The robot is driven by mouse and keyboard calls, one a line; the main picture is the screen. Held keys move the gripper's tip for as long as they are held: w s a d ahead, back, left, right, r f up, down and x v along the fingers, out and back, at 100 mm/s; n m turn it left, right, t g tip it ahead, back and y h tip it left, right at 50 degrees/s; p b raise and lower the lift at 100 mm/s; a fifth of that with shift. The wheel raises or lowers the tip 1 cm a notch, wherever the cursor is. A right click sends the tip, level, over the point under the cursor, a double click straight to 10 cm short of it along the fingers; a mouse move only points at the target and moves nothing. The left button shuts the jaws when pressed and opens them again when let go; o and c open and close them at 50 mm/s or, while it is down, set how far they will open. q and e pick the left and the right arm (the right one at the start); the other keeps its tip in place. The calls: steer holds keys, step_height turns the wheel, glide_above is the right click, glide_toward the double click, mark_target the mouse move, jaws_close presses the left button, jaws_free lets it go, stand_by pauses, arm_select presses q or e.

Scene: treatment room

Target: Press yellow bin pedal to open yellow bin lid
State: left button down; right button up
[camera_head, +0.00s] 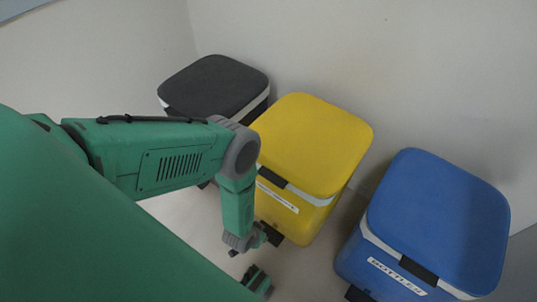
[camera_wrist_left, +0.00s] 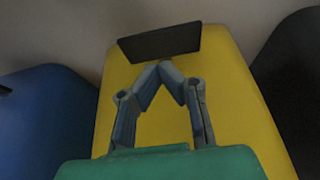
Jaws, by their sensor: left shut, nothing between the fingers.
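The yellow bin (camera_head: 318,140) stands between a black bin and a blue bin, with its lid shut. Its dark pedal (camera_head: 272,234) sticks out low at the front. My left arm reaches down in front of this bin, and its gripper is low by the pedal, mostly hidden in the head view. In the left wrist view my left gripper (camera_wrist_left: 166,68) is shut and empty. Its fingertips are at the near edge of the dark pedal (camera_wrist_left: 160,43), against the yellow front (camera_wrist_left: 240,120). I cannot tell whether they touch it.
The black bin (camera_head: 212,84) stands behind my left arm, and the blue bin (camera_head: 440,215) is at the right. Both lids are shut. Pale walls stand close behind the bins. Some pale floor shows below my forearm.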

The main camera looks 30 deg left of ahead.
mark_target(268, 234)
arm_select(q)
steer(key=shift+f, duration=0.15)
steer(key=b+x, duration=0.5)
steer(key=shift+w+f, duration=0.1)
steer(key=shift+f, duration=0.15)
steer(key=shift+w+f+b, duration=0.35)
steer(key=shift+f+b, duration=0.2)
steer(key=shift+b, duration=0.1)
step_height(268, 234, down, 4)
steer(key=shift+s+f, duration=0.1)
steer(key=shift+f, duration=0.05)
steer(key=shift+s+a+r+p, duration=0.1)
steer(key=shift+s+r+p, duration=0.3)
steer(key=shift+s, duration=0.3)
steer(key=shift+s+a+r+p, duration=0.1)
steer(key=shift+s+r+p, duration=0.2)
steer(key=shift+s+p, duration=0.35)
steer(key=shift+s+f, duration=0.1)
